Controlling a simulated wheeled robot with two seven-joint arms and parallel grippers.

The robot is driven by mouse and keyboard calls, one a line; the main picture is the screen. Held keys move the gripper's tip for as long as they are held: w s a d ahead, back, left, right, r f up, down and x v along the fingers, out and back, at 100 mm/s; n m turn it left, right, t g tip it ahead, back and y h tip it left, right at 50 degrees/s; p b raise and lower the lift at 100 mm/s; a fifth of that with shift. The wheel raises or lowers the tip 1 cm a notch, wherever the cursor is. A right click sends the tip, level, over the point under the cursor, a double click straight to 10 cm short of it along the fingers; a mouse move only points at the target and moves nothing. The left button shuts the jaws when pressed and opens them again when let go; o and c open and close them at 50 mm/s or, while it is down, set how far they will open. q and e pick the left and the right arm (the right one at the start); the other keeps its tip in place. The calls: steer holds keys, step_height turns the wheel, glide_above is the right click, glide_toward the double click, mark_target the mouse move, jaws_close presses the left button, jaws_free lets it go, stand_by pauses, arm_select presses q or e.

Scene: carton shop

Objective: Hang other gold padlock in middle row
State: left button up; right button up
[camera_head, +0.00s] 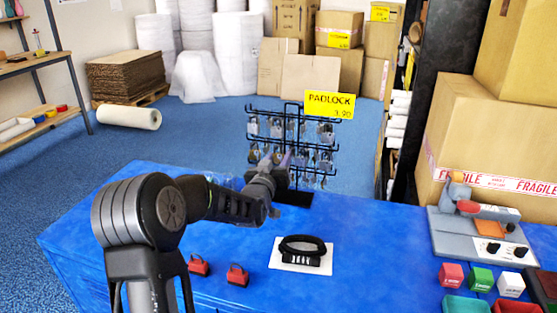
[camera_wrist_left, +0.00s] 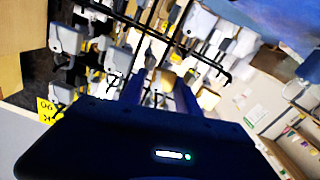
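The black wire padlock rack (camera_head: 291,107) stands on the blue table with several rows of hanging padlocks, mostly grey and silver. It also fills the left wrist view, where a grey padlock (camera_wrist_left: 66,38) hangs at the left. My left gripper (camera_head: 285,158) reaches in front of the rack's lower middle rows. My right gripper is not in view.
A yellow PADLOCK sign (camera_head: 329,105) tops the rack. Two small red padlock-like objects (camera_head: 237,275) and a black lock (camera_head: 302,251) on a white card lie on the blue table (camera_head: 345,215). A grey device (camera_head: 480,235) and coloured blocks (camera_head: 480,279) are at the right.

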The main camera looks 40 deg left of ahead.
arm_select(q)
steer(key=o, duration=0.3)
steer(key=shift+o, duration=0.2)
steer(key=shift+s, duration=0.15)
steer(key=v, duration=0.7)
steer(key=shift+s+d, duration=0.15)
steer(key=shift+s, duration=0.1)
